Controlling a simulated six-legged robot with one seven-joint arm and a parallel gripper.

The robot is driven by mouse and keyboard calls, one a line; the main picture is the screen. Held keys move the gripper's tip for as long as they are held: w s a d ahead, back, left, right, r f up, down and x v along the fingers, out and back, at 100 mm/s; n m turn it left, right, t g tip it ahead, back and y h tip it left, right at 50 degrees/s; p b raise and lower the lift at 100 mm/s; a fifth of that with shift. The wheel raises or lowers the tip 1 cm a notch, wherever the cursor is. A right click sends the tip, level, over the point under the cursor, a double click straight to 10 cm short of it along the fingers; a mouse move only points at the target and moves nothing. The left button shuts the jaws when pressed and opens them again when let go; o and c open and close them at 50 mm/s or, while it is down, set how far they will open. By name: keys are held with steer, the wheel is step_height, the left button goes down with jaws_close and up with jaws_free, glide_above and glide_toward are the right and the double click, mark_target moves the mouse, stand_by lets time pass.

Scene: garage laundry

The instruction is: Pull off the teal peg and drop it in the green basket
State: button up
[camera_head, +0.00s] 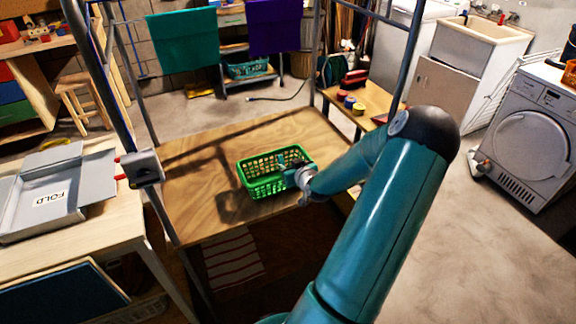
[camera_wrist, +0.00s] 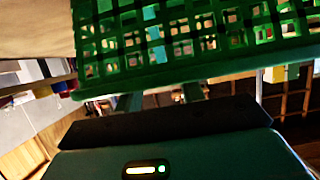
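The green basket (camera_head: 246,182) sits on a wooden board in the head view. My gripper (camera_head: 292,174) is at the basket's right side, low and close to its rim. In the wrist view the basket (camera_wrist: 175,70) fills the top, with its lattice wall in front of the camera. Light teal pieces (camera_wrist: 155,33) show through the lattice; they look like the teal peg in the basket, but its full outline is hidden. Two teal finger parts show apart below the basket's rim, with nothing visible between them; their tips are hidden. Whether gripper and basket touch is unclear.
The wooden board (camera_head: 190,192) has bare room left of the basket. Metal posts (camera_head: 160,210) frame it. A teal cloth (camera_head: 184,40) and a purple cloth (camera_head: 273,27) hang behind. A table with a grey folding board (camera_head: 75,190) stands left; a washer (camera_head: 530,135) stands right.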

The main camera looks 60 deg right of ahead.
steer(key=v, duration=1.2)
steer(key=w+a+r+n+g+y, duration=0.1)
steer(key=w+a+r+g, duration=0.1)
steer(key=w+a+r, duration=0.35)
steer(key=w+a+r+n+g, duration=0.2)
steer(key=a+r, duration=0.1)
steer(key=a, duration=0.5)
steer(key=w+a+r+n+g+y, duration=0.1)
steer(key=w+a+r, duration=0.25)
steer(key=a, duration=0.35)
steer(key=s+a+r+n+y, duration=0.1)
steer(key=s+a+r, duration=0.4)
steer(key=a, duration=0.7)
steer(key=s+a+r+n+g+y, duration=0.1)
steer(key=s+a+r+y, duration=0.3)
steer(key=a, duration=0.8)
steer(key=shift+s+r, duration=0.5)
steer(key=shift+s, duration=0.2)
steer(key=shift+d, duration=0.25)
